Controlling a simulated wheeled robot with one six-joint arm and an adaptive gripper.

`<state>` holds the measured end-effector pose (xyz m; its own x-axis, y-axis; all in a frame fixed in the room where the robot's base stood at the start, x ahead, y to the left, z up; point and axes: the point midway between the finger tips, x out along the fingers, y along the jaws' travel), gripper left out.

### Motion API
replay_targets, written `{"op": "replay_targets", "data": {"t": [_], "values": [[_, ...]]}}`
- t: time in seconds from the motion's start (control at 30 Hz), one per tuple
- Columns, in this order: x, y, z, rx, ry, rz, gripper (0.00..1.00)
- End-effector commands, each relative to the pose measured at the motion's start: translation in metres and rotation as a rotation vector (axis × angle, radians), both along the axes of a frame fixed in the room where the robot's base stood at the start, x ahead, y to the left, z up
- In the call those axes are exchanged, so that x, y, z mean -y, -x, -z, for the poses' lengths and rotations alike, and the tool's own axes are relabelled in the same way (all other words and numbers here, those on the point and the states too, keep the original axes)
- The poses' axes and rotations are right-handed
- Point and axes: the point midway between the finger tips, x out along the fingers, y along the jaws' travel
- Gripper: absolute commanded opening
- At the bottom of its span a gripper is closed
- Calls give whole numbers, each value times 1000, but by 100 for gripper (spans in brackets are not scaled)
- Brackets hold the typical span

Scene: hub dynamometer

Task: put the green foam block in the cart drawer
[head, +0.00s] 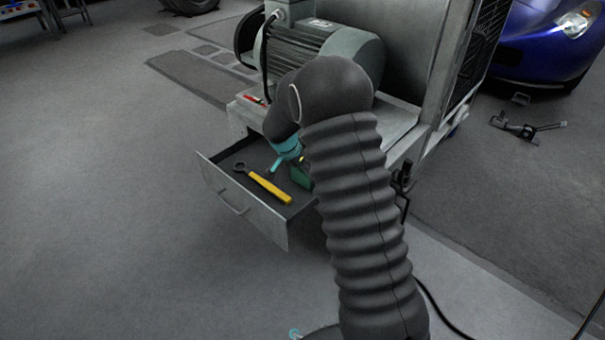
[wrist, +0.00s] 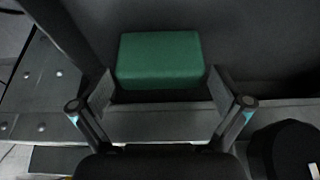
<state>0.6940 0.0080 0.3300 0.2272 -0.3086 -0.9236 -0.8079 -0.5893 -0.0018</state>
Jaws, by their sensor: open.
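The green foam block (head: 303,180) shows inside the outline of the open cart drawer (head: 243,203), toward its right end, partly hidden behind my arm. In the wrist view the block (wrist: 160,58) lies against a dark surface, between and just beyond my fingertips. My gripper (head: 288,163) is over the drawer with its fingers apart on either side of the block; in the wrist view my gripper (wrist: 162,92) shows a small gap at each side. I cannot tell for sure whether the block rests on the drawer floor.
A wrench with a yellow handle (head: 269,187) lies in the drawer, left of the block. A motor (head: 325,50) stands on the cart above. A blue car (head: 548,45) is at the right back. The floor left of the drawer is clear.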

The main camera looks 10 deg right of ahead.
Motion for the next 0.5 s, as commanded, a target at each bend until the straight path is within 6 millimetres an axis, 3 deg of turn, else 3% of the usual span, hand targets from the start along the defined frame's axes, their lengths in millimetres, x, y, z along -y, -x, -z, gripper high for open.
{"op": "replay_targets", "data": {"t": [0.2, 0.5], "values": [[-15, 10, -45, 4, -1, -1, 100], [-27, 19, -81, 1, 0, 0, 100]]}}
